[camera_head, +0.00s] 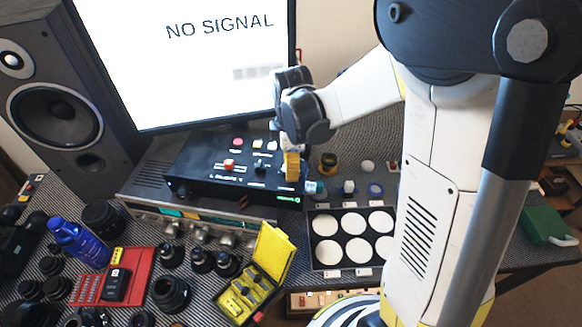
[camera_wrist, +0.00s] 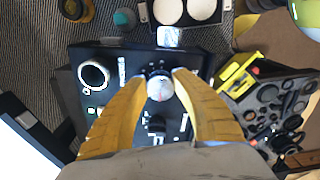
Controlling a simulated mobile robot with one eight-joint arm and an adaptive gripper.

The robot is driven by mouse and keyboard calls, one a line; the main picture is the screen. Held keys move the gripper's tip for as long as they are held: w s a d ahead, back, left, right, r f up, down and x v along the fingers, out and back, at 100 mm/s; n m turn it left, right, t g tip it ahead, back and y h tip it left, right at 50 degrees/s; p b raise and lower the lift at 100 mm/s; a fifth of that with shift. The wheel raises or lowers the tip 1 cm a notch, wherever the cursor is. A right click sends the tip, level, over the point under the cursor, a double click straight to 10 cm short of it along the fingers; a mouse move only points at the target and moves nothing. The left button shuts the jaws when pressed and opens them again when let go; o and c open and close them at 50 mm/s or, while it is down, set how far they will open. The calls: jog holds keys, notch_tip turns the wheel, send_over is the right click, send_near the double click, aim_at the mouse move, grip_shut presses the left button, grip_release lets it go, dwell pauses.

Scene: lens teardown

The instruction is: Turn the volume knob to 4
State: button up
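The black control box (camera_head: 205,187) stands in front of the screen, with several knobs and buttons on top. My gripper (camera_head: 291,168) points down at its right end, and its yellow fingers cover that part in the head view. In the wrist view my gripper (camera_wrist: 159,77) has a fingertip at each side of a small round whitish knob (camera_wrist: 160,88), with no clear gap. Dial marks show around this knob. I cannot read its setting or confirm its label. A black knob (camera_wrist: 155,125) and a white-ringed round control (camera_wrist: 94,74) sit near it.
A monitor (camera_head: 190,50) reading "NO SIGNAL" stands close behind, and a speaker (camera_head: 62,110) at the left. In front are an open yellow case (camera_head: 270,252), a red tray (camera_head: 140,266) and several lenses. A tray with white discs (camera_head: 325,268) lies at the right.

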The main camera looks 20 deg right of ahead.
jog(key=shift+m, duration=0.3)
jog(key=m, duration=0.5)
jog(key=shift+s+m+b, duration=0.15)
jog(key=shift+m+b, duration=0.15)
jog(key=m, duration=0.5)
jog(key=shift+a, duration=0.15)
jog(key=m, duration=0.6)
jog(key=shift+a+m, duration=0.1)
jog(key=shift+m, duration=0.2)
jog(key=m, duration=0.5)
jog(key=shift+a+m+b, duration=0.1)
jog(key=shift+m+b, duration=0.25)
jog(key=shift+m, duration=0.05)
jog(key=o, duration=1.2)
